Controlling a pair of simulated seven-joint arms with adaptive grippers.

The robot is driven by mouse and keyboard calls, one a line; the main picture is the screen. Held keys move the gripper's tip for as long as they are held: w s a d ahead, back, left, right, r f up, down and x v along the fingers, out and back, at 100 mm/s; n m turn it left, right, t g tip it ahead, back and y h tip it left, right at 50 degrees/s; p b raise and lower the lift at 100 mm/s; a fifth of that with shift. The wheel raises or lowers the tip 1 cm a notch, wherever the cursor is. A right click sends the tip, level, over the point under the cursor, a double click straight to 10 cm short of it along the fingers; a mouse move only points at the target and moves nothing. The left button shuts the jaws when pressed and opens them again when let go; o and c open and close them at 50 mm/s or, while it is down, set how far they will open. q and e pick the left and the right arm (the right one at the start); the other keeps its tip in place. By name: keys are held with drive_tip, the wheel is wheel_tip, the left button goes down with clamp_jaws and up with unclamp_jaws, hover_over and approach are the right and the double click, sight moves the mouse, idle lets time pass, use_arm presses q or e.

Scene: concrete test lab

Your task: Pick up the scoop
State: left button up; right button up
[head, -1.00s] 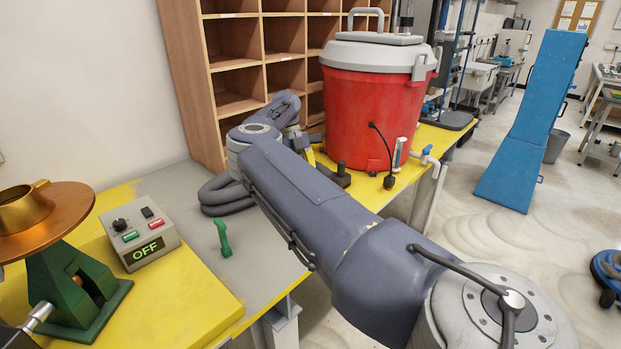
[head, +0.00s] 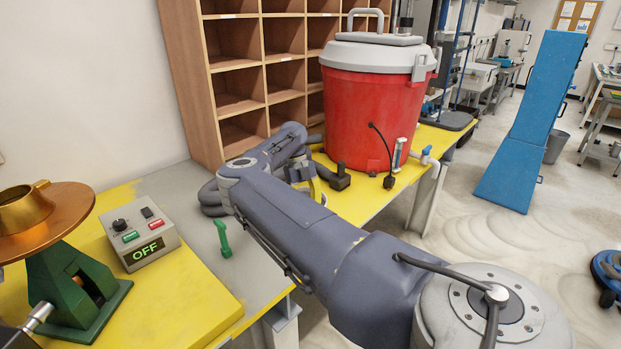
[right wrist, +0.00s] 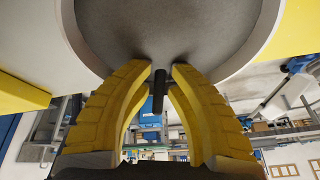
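A small green object (head: 222,239) stands on the grey tabletop right of the control box; I cannot tell for sure whether it is the scoop. My right gripper (head: 318,182), with yellow fingers, is low over the table in front of the red drum, beside a black upright piece (head: 341,178). In the right wrist view its fingertips (right wrist: 161,72) are apart, with a dark cylinder (right wrist: 160,92) between or beyond them; contact is not clear. A grey round surface with a pale rim (right wrist: 165,32) fills the top there.
A red drum with a grey lid (head: 372,115) stands on the table (head: 270,270). A control box reading OFF (head: 140,238) and a green stand with a copper-coloured dish (head: 60,225) are at left. Wooden shelves (head: 235,75) stand behind. My right arm crosses the table's front edge.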

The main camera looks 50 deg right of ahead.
drive_tip(key=shift+s+a+f, duration=0.1)
drive_tip(key=shift+s+f, duration=0.1)
drive_tip(key=shift+f, duration=0.3)
drive_tip(key=shift+o, duration=0.3)
clamp_jaws()
